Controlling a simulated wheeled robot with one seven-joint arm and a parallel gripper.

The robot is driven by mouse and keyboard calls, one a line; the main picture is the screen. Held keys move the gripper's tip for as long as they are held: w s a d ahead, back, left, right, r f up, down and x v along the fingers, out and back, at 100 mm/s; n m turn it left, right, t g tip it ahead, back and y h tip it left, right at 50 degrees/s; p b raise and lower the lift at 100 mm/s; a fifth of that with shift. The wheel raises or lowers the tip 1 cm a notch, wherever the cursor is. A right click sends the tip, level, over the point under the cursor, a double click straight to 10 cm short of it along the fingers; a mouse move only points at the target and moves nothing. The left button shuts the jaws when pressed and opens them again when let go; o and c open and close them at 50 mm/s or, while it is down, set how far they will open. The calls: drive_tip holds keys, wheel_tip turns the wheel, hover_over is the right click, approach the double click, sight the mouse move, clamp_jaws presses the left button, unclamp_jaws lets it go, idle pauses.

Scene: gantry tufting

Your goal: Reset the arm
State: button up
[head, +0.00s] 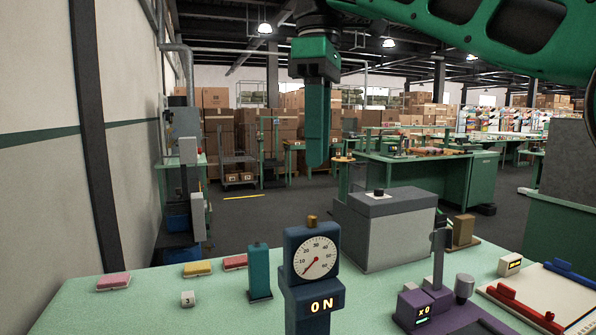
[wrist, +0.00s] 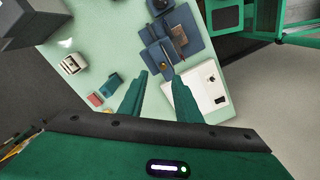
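My gripper (head: 316,163) hangs from my green arm at the top centre of the head view. Its fingers point down, high above the pale green table (head: 150,290), and touch nothing. From this side the fingers overlap. In the wrist view my gripper (wrist: 161,78) shows two green fingers with a clear gap between their tips. Nothing is held in the gap; the table and things on it show below.
On the table stand a dark blue dial post (head: 312,268) reading ON, a teal block (head: 259,272), a grey box (head: 388,235) and a purple device (head: 440,308). Pink, yellow and red blocks lie at the left. A wall (head: 30,170) rises farther left.

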drive_tip(key=s+d+f+m, duration=0.2)
drive_tip(key=d+f+m, duration=0.4)
drive_tip(key=d+f, duration=0.5)
drive_tip(key=s+d+f+m, duration=0.2)
drive_tip(key=d+f+m, duration=0.3)
drive_tip(key=d+f, duration=0.55)
drive_tip(key=s+d+f+m, duration=0.4)
drive_tip(key=s+d+f, duration=0.2)
drive_tip(key=s+f, duration=0.2)
drive_tip(key=s+d+f+m, duration=0.5)
drive_tip(key=s+d+f, duration=0.1)
drive_tip(key=s+f, duration=0.2)
drive_tip(key=shift+s+f, duration=0.4)
drive_tip(key=shift+f, duration=0.15)
drive_tip(key=shift+w+f, duration=0.2)
drive_tip(key=shift+w, duration=0.45)
